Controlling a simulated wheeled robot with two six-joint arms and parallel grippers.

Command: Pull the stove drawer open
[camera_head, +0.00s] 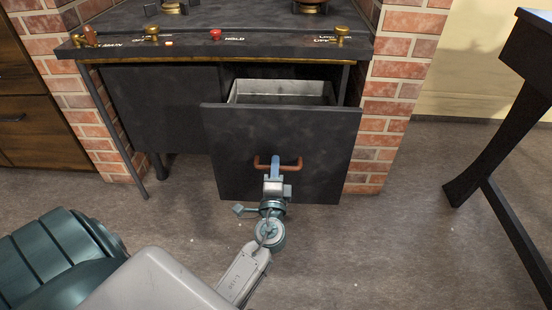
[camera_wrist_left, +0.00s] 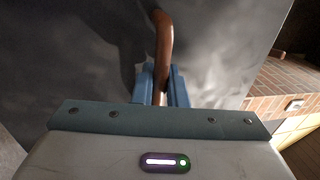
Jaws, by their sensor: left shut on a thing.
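The dark stove drawer (camera_head: 240,130) stands partly pulled out of the stove in the head view. Its grey metal inner box (camera_head: 280,90) shows behind the front panel. A curved copper-brown handle (camera_head: 262,166) is fixed to the middle of the drawer front. My left gripper (camera_head: 279,164) is shut on the handle. In the left wrist view, the handle (camera_wrist_left: 163,40) runs down between the two blue fingers of the gripper (camera_wrist_left: 161,85). The right gripper is not in view.
The stove (camera_head: 165,85) is set between brick walls (camera_head: 392,95), with a red knob (camera_head: 215,34) and brass valves on its front ledge. A wooden cabinet (camera_head: 20,110) stands at the left. A dark table (camera_head: 510,120) stands at the right. Grey floor (camera_head: 400,240) between is clear.

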